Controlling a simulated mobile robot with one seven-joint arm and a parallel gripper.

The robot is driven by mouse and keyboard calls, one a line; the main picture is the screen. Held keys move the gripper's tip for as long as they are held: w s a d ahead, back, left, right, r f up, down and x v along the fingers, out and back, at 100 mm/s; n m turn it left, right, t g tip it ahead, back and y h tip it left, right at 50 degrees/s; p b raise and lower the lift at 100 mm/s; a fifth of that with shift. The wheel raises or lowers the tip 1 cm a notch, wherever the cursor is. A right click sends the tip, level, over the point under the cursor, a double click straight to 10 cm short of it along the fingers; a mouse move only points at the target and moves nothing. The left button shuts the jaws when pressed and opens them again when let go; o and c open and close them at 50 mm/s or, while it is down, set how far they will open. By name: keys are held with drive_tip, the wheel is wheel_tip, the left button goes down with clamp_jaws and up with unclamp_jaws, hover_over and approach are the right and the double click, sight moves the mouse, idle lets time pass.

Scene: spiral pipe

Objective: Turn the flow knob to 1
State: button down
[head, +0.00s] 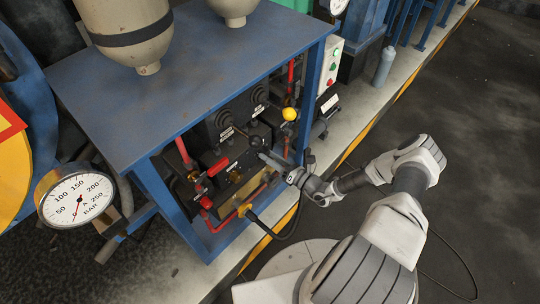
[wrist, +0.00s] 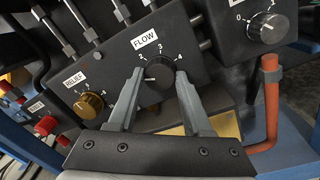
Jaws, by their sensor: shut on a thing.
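The flow knob (wrist: 160,77) is a black round dial under a white FLOW label on a dark panel in the wrist view. The numbers 2, 3 and 4 show around its upper side. A small white mark on the knob points left, below the 2. The left finger covers the scale there, so a 1 cannot be read. My gripper (wrist: 160,72) is shut on the knob, one finger on each side. In the head view my gripper (head: 266,157) reaches into the blue frame from the right; the knob cannot be made out there.
A brass relief knob (wrist: 89,105) sits left of the flow knob. Another black dial (wrist: 266,29) is at upper right, above a red pipe (wrist: 270,95). In the head view, a yellow ball lever (head: 290,114) and the blue frame post (head: 312,90) stand close to my gripper.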

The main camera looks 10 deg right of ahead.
drive_tip(key=shift+r+n+p, duration=0.1)
drive_tip(key=shift+n+p, duration=0.2)
drive_tip(key=shift+n, duration=0.8)
drive_tip(key=shift+w, duration=0.1)
drive_tip(key=shift+c, duration=1.6)
unclamp_jaws()
drive_tip(key=p+v, duration=0.1)
drive_tip(key=v, duration=1.6)
drive_tip(key=shift+s+d, duration=0.2)
drive_tip(key=shift+d, duration=0.05)
